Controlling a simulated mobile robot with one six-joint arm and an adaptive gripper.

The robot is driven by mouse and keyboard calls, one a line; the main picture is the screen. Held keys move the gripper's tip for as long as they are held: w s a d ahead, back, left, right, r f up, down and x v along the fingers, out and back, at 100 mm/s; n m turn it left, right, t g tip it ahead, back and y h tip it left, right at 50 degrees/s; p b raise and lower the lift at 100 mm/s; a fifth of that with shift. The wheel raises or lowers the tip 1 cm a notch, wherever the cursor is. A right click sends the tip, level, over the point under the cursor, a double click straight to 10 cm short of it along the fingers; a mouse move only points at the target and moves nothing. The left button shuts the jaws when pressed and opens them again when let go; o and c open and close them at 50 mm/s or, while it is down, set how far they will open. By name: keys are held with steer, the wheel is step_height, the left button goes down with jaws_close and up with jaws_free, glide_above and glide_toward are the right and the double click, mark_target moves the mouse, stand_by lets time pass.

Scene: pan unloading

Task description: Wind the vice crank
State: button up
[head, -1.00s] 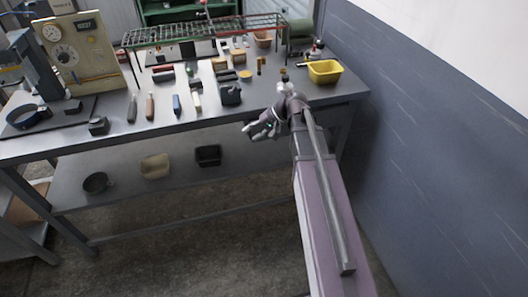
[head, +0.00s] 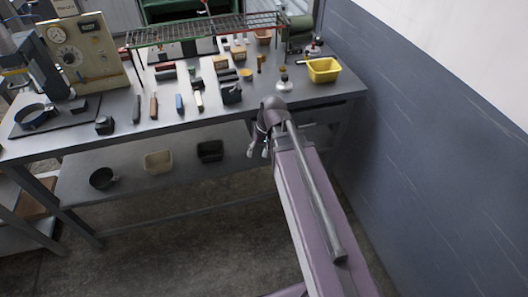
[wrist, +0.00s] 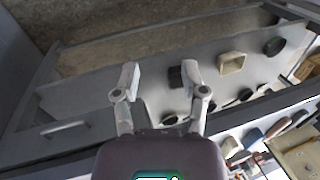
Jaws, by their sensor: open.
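A bulky grey-green object (head: 297,30) at the back right of the workbench may be the vice. It is small and partly cut by the rack, and I cannot make out a crank on it. My gripper (head: 258,151) hangs pointing down at the front edge of the bench, well in front of and below that object. In the wrist view my gripper (wrist: 161,78) has its two fingers spread apart with nothing between them. The wrist view shows the lower shelf and bench front, not the grey-green object.
The workbench (head: 60,147) holds several tools, a yellow bin (head: 323,71), a wire rack (head: 205,30) and a panel with dials (head: 85,50). A pan (head: 103,179) and two bins stand on the lower shelf. A wall (head: 430,110) bounds the right. A drawer handle (wrist: 64,129) shows in the wrist view.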

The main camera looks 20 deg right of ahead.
steer(key=shift+s+d+r+n+h+p, duration=0.2)
steer(key=shift+s+r+h+p, duration=0.1)
steer(key=shift+s+h, duration=0.25)
steer(key=shift+s+d+r+n+h+p, duration=0.1)
steer(key=shift+s+d+r+h+p, duration=0.1)
steer(key=shift+s+r+h+p, duration=0.3)
steer(key=shift+s+d+r+n+h+p, duration=0.1)
steer(key=shift+s+d+h+p, duration=0.2)
steer(key=shift+s, duration=0.4)
steer(key=shift+a, duration=0.1)
steer(key=shift+s, duration=0.15)
